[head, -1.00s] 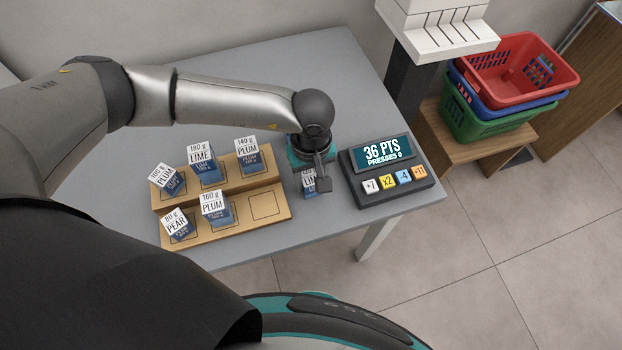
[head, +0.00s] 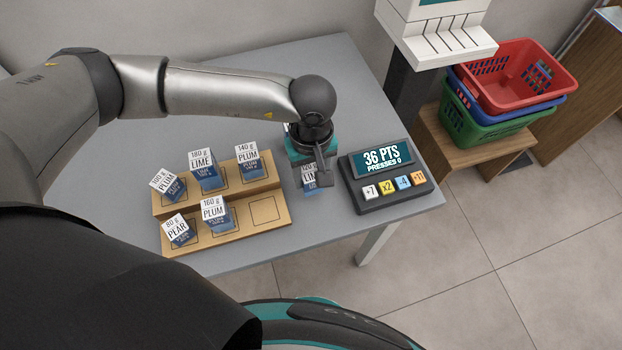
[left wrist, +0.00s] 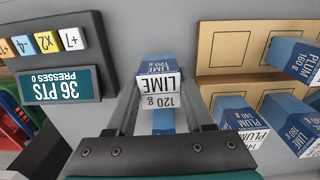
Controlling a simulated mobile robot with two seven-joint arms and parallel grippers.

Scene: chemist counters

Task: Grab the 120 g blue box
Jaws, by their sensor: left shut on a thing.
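The 120 g blue box (left wrist: 158,88) is blue with a white label reading LIME 120 g. In the left wrist view it sits between the fingers of my left gripper (left wrist: 162,100), which is shut on it. In the head view my left gripper (head: 322,172) points down beside the tiered rack, and the box (head: 309,178) is partly hidden behind it. The box is at or just above the table; I cannot tell which. My right gripper is not in view.
A wooden tiered rack (head: 275,222) to the left holds several other labelled blue boxes, with one empty front square. A button console (head: 360,200) showing 36 PTS and PRESSES 0 stands close on the right. Stacked baskets (head: 520,75) sit beyond the table (head: 330,60).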

